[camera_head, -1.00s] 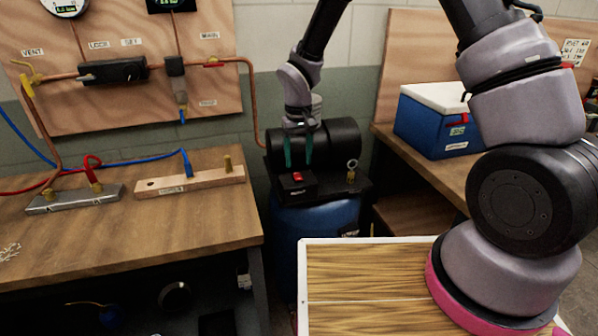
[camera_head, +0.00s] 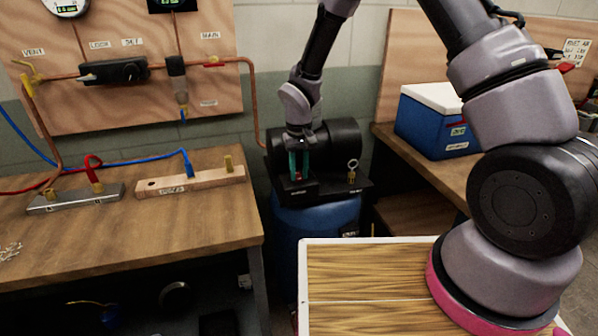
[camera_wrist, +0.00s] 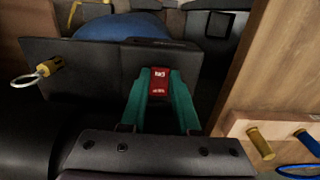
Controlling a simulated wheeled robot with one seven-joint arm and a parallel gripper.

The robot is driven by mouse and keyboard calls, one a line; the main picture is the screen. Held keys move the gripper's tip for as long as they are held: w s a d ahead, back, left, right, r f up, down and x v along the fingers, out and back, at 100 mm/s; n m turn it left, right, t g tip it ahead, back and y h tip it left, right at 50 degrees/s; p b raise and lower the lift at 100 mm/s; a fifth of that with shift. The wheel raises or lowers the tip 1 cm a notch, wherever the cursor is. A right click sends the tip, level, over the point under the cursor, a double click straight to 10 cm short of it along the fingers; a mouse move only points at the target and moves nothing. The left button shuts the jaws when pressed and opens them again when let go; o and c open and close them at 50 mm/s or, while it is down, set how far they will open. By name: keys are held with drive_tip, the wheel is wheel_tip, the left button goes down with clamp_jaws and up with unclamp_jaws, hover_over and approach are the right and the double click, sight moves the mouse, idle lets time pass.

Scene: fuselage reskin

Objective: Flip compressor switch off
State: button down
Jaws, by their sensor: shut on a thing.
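The compressor (camera_head: 340,140) stands between the benches, with a black top and a blue tank (camera_head: 325,222). Its red switch (camera_wrist: 158,82) sits on a small black box (camera_head: 298,190) at the front left of its top. My gripper (camera_head: 299,176) points down over this box. In the wrist view, the green fingers (camera_wrist: 160,92) lie on both sides of the red switch and are shut on it. In the head view the fingers hide most of the switch, and only a bit of red shows between them.
A brass fitting with a ring (camera_head: 352,168) stands right of the switch box. A wooden bench (camera_head: 90,240) with hoses and fittings is at the left. A blue cooler (camera_head: 432,120) stands on the right bench. A wood-topped cart (camera_head: 370,270) is in front.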

drive_tip(key=shift+w, duration=0.1)
drive_tip(key=shift+w+a+r+g+h, duration=0.1)
drive_tip(key=shift+w+g+h, duration=0.1)
drive_tip(key=shift+g, duration=0.5)
drive_tip(key=shift+w+g+h, duration=0.1)
drive_tip(key=shift+g+h, duration=0.1)
drive_tip(key=shift+g, duration=0.5)
drive_tip(key=c, duration=0.6)
unclamp_jaws()
drive_tip(key=shift+c, duration=0.2)
drive_tip(key=shift+r, duration=0.1)
drive_tip(key=v, duration=1)
drive_tip(key=shift+r, duration=0.3)
